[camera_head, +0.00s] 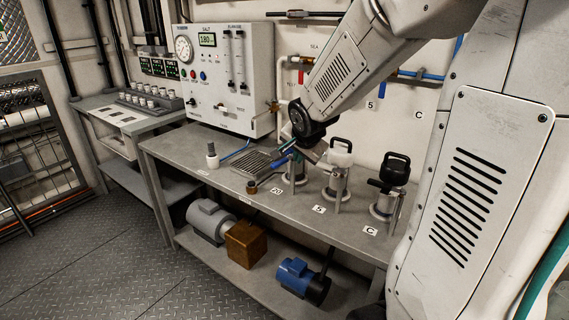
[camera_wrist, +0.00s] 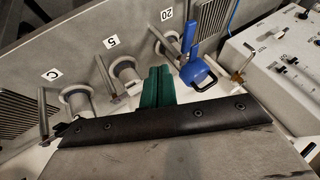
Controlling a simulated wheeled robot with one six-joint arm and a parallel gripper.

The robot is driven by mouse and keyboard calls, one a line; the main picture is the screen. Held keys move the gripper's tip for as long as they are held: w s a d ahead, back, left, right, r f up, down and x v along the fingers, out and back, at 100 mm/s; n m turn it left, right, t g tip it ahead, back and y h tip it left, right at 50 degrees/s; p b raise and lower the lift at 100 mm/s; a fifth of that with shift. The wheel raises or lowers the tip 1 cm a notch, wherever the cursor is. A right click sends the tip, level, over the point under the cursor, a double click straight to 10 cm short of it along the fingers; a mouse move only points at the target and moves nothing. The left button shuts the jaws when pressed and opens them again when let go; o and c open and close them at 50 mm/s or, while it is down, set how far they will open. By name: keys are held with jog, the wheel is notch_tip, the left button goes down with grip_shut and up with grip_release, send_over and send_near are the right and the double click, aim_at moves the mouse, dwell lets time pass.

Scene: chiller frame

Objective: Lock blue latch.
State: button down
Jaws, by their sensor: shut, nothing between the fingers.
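The blue latch (camera_wrist: 188,37) shows in the wrist view as a bar at the station marked 20, beside a blue cap with a dark looped handle (camera_wrist: 197,76). My gripper (camera_wrist: 158,73) has green fingers, pressed together and empty. They point between the stations marked 5 and 20, to the left of the blue latch, with a visible gap in the picture. In the head view, my arm's end hangs over the station marked 20 and hides much of its top. I cannot tell there how far the fingers are from the latch.
The white-handled station (camera_head: 340,155) and black-handled station (camera_head: 394,170) stand to the right on the grey bench (camera_head: 213,170). A control box (camera_head: 226,75) stands behind left. A small bottle (camera_head: 212,158) stands on the bench. A blue motor (camera_head: 295,273) lies on the lower shelf.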

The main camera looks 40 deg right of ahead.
jog(key=w+d+f, duration=0.1)
jog(key=w+f, duration=0.5)
jog(key=w, duration=0.2)
jog(key=shift+w+d+f, duration=0.15)
jog(key=shift+w+f, duration=0.05)
jog(key=shift+f, duration=0.1)
